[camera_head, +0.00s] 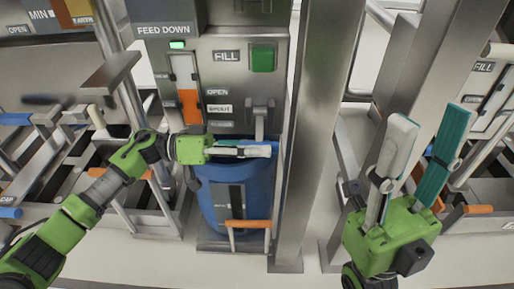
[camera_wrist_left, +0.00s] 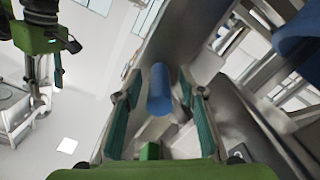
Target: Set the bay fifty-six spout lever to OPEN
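The spout panel (camera_head: 230,84) has OPEN and SPOUT labels (camera_head: 218,108) and a third label too small to read. A grey lever (camera_head: 260,120) hangs down beside them; its lower end is hidden behind my left gripper (camera_head: 268,149). In the left wrist view, a blue cylindrical grip (camera_wrist_left: 160,90) lies between the open, teal-padded fingers of my left gripper (camera_wrist_left: 158,78), with gaps on both sides. I cannot tell surely that it is the lever's end. My right gripper (camera_head: 432,117) is open and empty, raised at the right. No bay number is readable.
A blue bin (camera_head: 210,205) with an orange handle (camera_head: 248,223) stands below the panel. A green FILL button (camera_head: 262,58) and a lit green lamp (camera_head: 177,44) are above. A steel post (camera_head: 313,120) stands between the panel and my right gripper. Neighbouring bays flank both sides.

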